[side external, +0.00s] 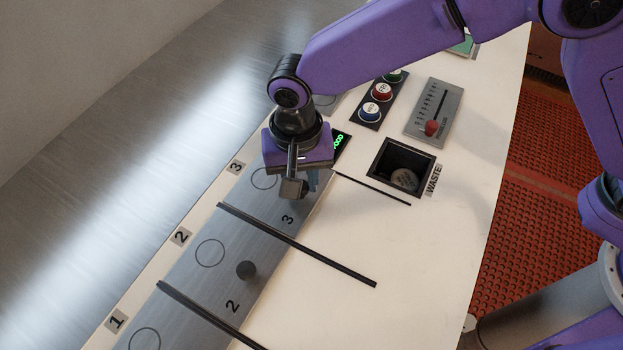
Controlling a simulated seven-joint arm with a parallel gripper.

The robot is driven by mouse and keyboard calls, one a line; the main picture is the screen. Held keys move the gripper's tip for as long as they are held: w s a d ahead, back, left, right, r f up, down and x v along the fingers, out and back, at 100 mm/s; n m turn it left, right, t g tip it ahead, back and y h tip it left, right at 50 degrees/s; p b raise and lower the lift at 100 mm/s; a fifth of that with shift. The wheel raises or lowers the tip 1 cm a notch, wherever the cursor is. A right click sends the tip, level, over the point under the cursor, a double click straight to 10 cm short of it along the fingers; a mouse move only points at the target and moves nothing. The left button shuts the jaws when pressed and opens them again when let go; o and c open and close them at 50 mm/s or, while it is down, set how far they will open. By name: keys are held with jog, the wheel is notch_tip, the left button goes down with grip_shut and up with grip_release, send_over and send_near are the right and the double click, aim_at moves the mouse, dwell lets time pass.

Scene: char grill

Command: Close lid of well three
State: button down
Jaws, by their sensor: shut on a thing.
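The lid of well three (272,209) is a flat grey metal panel marked 3, with a ring outline near its far end. It lies between two black rails, beside the label 3 (236,167). My gripper (304,190) points down over this panel, near its right edge. It is shut, apparently on the lid's knob, which is hidden behind the fingers.
Black rails (298,245) separate the lanes. To the right are a square waste opening (403,168) with a round item inside, a slider panel (434,113) with a red knob, and a row of coloured buttons (382,91). The white counter at lower right is clear.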

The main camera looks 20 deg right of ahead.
jog(key=shift+w+a+r, duration=0.1)
jog(key=shift+w+a, duration=0.1)
jog(key=c, duration=1)
grip_release()
jog(key=shift+c, duration=0.2)
jog(key=shift+o, duration=1)
notch_tip(320, 180, up, 17)
jog(key=shift+r, duration=0.2)
jog(key=shift+d, duration=0.1)
